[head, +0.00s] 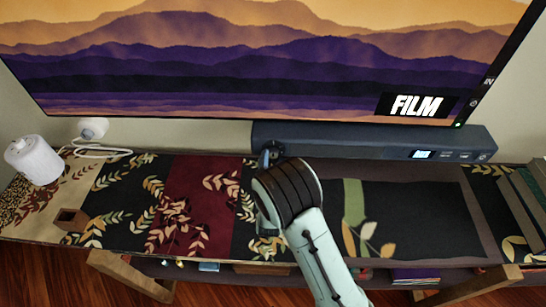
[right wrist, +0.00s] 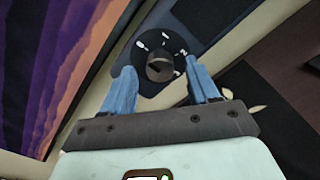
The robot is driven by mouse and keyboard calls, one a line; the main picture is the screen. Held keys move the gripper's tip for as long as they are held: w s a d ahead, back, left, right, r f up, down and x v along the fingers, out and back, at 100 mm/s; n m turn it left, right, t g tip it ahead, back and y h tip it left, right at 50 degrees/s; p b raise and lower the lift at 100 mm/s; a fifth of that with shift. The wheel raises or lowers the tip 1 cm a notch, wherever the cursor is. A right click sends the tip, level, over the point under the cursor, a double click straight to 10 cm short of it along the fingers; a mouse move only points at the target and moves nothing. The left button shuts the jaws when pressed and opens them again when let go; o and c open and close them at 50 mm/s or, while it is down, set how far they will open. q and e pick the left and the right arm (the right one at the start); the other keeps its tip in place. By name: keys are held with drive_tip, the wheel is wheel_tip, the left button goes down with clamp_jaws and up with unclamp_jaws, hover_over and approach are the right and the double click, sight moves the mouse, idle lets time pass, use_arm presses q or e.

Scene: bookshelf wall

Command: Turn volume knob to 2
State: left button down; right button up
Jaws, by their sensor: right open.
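A dark round volume knob (right wrist: 160,66) sits on a black dial with white marks in the right wrist view. My right gripper (right wrist: 160,78) is open, with one blue finger on each side of the knob. In the head view my right gripper (head: 270,154) is at the left end of the dark soundbar (head: 350,140), and the knob is mostly hidden there. My left gripper is not in view.
A large TV (head: 260,60) stands right behind and above the soundbar. A white cylinder (head: 34,160), a white cable (head: 100,150) and a small brown box (head: 70,219) are at the left. Books (head: 522,205) stand at the far right.

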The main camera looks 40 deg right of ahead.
drive_tip(key=shift+x, duration=0.95)
drive_tip(key=shift+c, duration=0.2)
drive_tip(key=c, duration=1)
